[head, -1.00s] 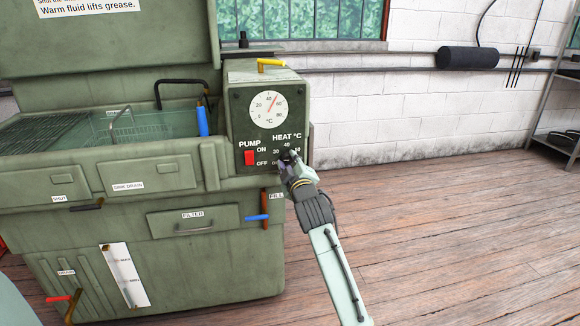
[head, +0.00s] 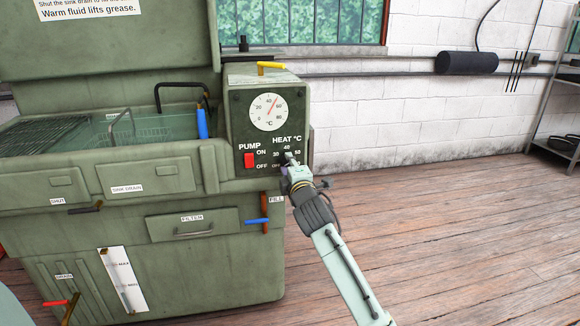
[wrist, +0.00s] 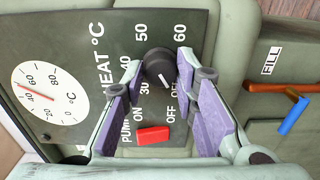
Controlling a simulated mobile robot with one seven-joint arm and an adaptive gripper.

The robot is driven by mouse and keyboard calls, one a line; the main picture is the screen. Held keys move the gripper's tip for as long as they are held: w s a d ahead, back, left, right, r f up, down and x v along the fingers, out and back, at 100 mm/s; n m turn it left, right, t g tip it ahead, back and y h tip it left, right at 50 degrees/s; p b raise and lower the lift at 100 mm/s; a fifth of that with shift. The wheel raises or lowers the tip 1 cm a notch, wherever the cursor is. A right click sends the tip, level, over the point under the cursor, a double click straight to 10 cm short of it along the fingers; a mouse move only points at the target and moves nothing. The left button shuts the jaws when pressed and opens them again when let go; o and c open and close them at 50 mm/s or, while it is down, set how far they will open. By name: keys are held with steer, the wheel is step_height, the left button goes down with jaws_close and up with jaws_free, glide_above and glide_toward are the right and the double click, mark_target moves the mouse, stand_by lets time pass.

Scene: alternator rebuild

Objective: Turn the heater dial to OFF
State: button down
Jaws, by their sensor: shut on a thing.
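The heater dial is a black round knob (wrist: 158,64) on the dark control panel (wrist: 75,75) in the wrist view, which shows the panel turned sideways. Its white mark points down and right in that view, close to the partly covered OFF label (wrist: 179,90); I cannot tell if it lines up exactly. The labels 30, 40, 50 and 60 surround the knob. My gripper (wrist: 164,78) has its fingers with purple pads on either side of the knob and is shut on it. In the head view my gripper (head: 290,163) hides most of the dial.
The red pump switch (head: 249,160) sits left of the dial, below the round thermometer gauge (head: 268,111). The green parts washer (head: 110,240) fills the left side. A FILL valve with a blue handle (head: 257,221) is below the panel. The floor on the right is clear.

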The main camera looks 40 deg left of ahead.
stand_by(0.4)
steer(key=c, duration=1.2)
jaws_free()
steer(key=shift+c, duration=0.2)
steer(key=v, duration=1.2)
